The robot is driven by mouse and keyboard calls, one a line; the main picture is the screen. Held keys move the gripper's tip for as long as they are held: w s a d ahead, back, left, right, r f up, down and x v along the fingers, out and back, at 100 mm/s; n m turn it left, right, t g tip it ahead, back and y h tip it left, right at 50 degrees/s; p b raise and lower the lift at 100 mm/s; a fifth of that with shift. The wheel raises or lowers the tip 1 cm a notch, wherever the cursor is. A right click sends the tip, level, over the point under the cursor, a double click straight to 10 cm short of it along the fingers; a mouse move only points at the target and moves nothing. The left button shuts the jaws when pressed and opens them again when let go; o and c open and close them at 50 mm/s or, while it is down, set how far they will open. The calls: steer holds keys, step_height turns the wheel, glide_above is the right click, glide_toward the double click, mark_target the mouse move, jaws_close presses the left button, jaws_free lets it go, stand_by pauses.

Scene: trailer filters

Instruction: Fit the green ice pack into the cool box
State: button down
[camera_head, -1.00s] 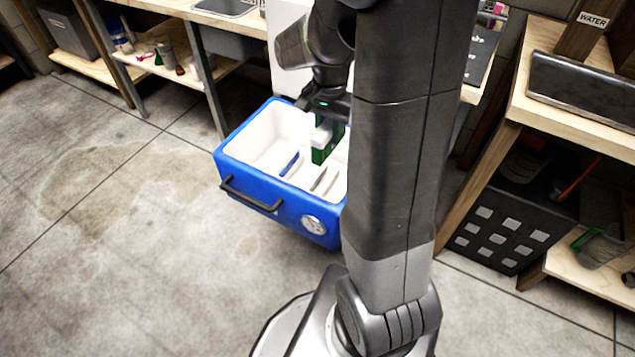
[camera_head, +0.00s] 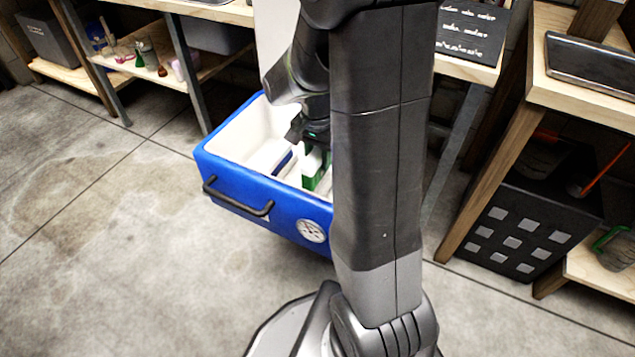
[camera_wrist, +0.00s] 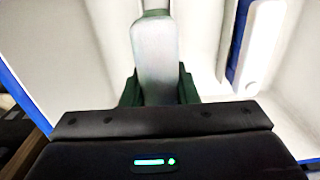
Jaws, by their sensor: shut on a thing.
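The cool box (camera_head: 236,185) is blue outside and white inside, open at the top, with a black handle on its front. My gripper (camera_head: 313,152) reaches down into its right part and is shut on the green ice pack (camera_head: 309,177). In the wrist view the green ice pack (camera_wrist: 187,88) shows on both sides of a pale finger that covers its middle. White dividers stand in the box, and a blue pack (camera_wrist: 238,42) sits in a slot beside the held one. My arm hides the box's right end. I cannot tell whether the green pack touches the box floor.
A workbench with a lower shelf (camera_head: 160,78) of bottles stands behind at the left. A wooden rack with a black crate (camera_head: 515,225) stands at the right. The concrete floor at the left is clear.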

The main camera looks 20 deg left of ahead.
mark_target(318, 176)
step_height(318, 176, down, 6)
steer(key=shift+f+b, duration=0.1)
steer(key=shift+b, duration=1.05)
steer(key=shift+f, duration=0.2)
steer(key=c, duration=1.1)
jaws_free()
step_height(318, 176, up, 12)
steer(key=p, duration=0.5)
steer(key=shift+r, duration=0.25)
